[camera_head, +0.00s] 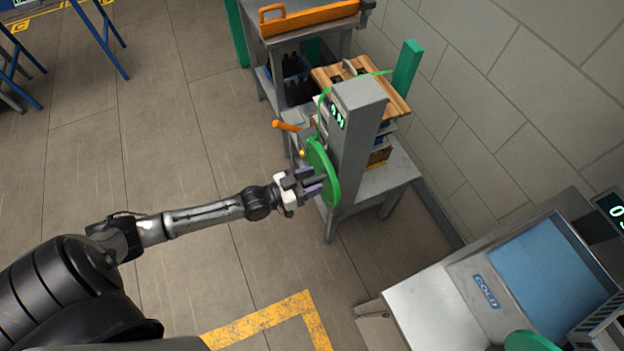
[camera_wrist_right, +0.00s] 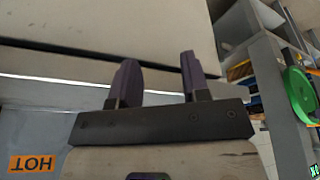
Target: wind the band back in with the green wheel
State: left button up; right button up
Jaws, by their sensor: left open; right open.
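The green wheel (camera_head: 323,172) is mounted upright on the side of a grey post (camera_head: 360,130) with a lit display. A green band (camera_head: 374,73) runs from the post's top over a wooden board. My left gripper (camera_head: 318,181) is open, with its purple fingers close to the wheel's lower left; I cannot tell whether they touch it. My right gripper (camera_wrist_right: 155,78) is open and empty in the right wrist view. A green wheel also shows at the right of that view (camera_wrist_right: 299,95).
The post stands on a grey table (camera_head: 398,172) by a wall. Dark bottles (camera_head: 296,80) stand on a shelf behind, below an orange-edged tray (camera_head: 310,18). A blue-topped "COLD" unit (camera_head: 545,272) is at lower right. The floor left of the table is clear.

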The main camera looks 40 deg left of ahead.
pick_arm(q)
jog(key=shift+w, duration=0.15)
grip_shut()
dwell(0.5)
